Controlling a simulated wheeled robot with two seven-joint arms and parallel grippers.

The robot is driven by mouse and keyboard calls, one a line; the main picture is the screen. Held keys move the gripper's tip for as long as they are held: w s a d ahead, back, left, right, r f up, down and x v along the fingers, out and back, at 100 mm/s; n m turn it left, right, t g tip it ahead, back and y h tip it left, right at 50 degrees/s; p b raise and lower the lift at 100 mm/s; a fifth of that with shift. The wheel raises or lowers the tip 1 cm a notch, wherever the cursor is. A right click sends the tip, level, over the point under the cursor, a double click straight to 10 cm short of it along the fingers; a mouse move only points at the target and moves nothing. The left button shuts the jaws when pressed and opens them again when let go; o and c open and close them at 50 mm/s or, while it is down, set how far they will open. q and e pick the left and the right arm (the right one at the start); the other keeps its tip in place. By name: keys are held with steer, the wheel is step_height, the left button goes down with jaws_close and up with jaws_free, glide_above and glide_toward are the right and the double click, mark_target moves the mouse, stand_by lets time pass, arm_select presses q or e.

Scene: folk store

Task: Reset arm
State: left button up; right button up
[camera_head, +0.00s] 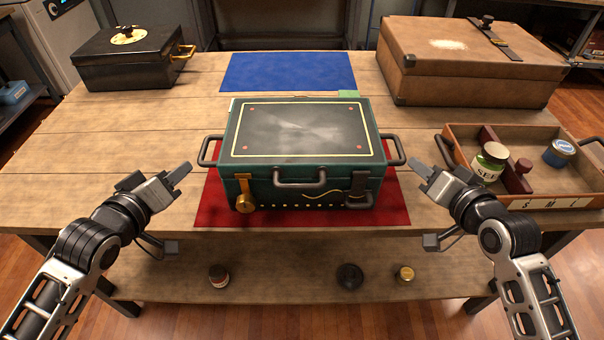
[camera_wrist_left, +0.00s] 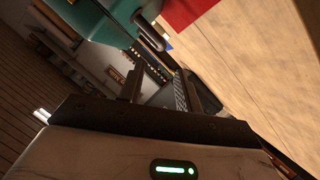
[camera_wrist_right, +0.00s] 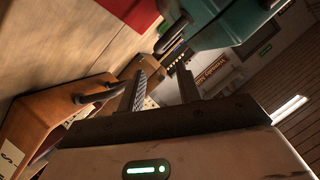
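My left gripper (camera_head: 183,170) is left of the green case, close to its left side handle (camera_head: 209,151) and apart from it. Its fingers show apart and empty in the left wrist view (camera_wrist_left: 160,78). My right gripper (camera_head: 418,168) is right of the case, close to its right side handle (camera_head: 396,150) and seemingly apart from it. Its fingers are apart and empty in the right wrist view (camera_wrist_right: 161,76). The green case (camera_head: 300,130) is closed and upright on a red mat (camera_head: 212,204). Its front handle (camera_head: 300,183) and brass clasp (camera_head: 245,195) face me.
A wooden tray (camera_head: 470,133) with a green jar (camera_head: 489,162) and blue tin (camera_head: 560,153) is right. A brown suitcase (camera_head: 470,72) and black case (camera_head: 127,62) stand behind.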

steer(key=shift+v, duration=1.05)
